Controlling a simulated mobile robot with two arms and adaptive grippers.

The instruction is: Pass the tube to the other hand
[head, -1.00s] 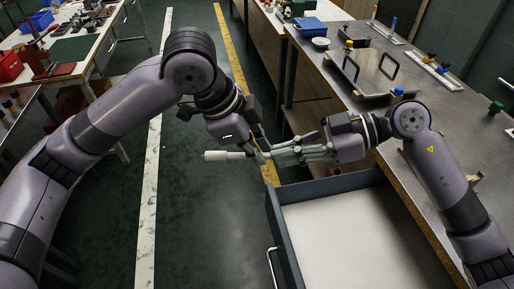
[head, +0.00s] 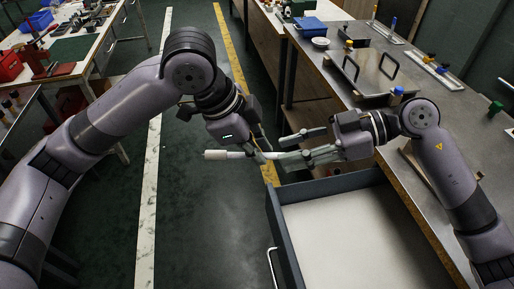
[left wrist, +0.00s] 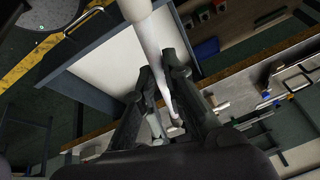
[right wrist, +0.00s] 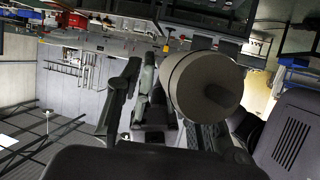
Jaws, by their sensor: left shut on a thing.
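The tube (head: 216,155) is held roughly level in the air, its thick white end pointing left in the head view. My left gripper (head: 262,155) is shut on its middle. In the left wrist view the pale tube (left wrist: 150,45) runs between the left fingers. My right gripper (head: 306,145) is open, its fingers spread apart and pointing left at the tube's other end. In the right wrist view the round end of the tube (right wrist: 205,88) is large and close, and hides part of the right fingers. I cannot tell whether the right fingers touch it.
An open drawer (head: 274,208) with a pale inside lies below my right gripper. A metal bench (head: 352,110) with a handled plate, a blue tray (head: 308,25) and racks stands at the right. Another bench is at the back left. The floor below the tube is clear.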

